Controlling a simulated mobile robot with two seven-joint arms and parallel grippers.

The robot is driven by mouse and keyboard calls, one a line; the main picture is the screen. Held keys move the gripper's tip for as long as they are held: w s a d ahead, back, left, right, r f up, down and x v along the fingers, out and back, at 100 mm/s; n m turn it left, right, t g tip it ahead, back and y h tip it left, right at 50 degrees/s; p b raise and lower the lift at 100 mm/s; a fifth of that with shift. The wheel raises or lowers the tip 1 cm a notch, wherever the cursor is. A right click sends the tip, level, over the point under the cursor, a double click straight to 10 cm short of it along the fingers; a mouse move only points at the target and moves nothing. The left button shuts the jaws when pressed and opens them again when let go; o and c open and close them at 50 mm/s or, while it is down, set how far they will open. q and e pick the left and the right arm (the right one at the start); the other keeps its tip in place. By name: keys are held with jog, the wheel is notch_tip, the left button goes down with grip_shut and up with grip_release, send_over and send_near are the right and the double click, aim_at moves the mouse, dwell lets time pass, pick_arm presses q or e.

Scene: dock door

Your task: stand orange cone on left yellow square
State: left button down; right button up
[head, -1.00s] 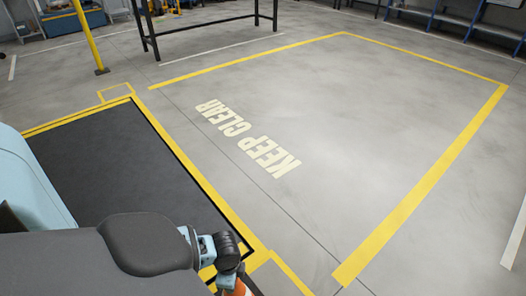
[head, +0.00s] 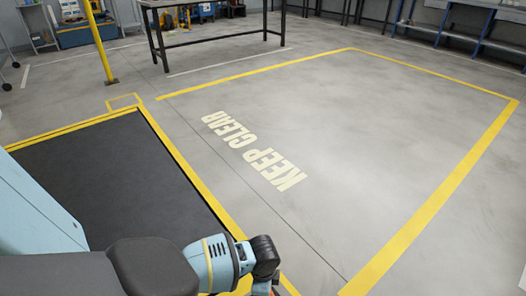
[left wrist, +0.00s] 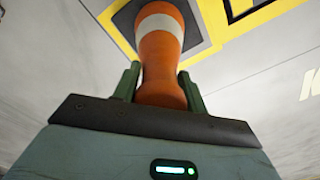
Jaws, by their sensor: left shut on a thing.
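The orange cone (left wrist: 160,55), with a white band, is between the two green fingers of my left gripper (left wrist: 159,74) in the left wrist view. The fingers are shut on it. In the head view my left arm reaches to the bottom edge, and the gripper and cone are mostly cut off below the frame. The left yellow square (head: 124,96) is a small yellow outline on the floor at the far corner of the dark mat, and it looks empty. My right gripper is not in view.
The dark mat (head: 100,175) has a yellow border. A yellow post (head: 99,45) stands just behind the left square. A dark table frame (head: 215,33) stands farther back. The large yellow-outlined KEEP CLEAR floor area (head: 340,140) is free.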

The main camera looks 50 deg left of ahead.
pick_arm(q)
notch_tip(320, 180, down, 2)
jog(key=shift+s+f+b, duration=0.1)
jog(key=shift+f+b, duration=0.15)
jog(key=shift+b, duration=0.3)
jog(key=shift+f, duration=0.3)
jog(key=shift+a, duration=0.1)
jog(key=shift+f, duration=0.1)
jog(key=c, duration=1.1)
grip_release()
jog(key=shift+o, duration=1.5)
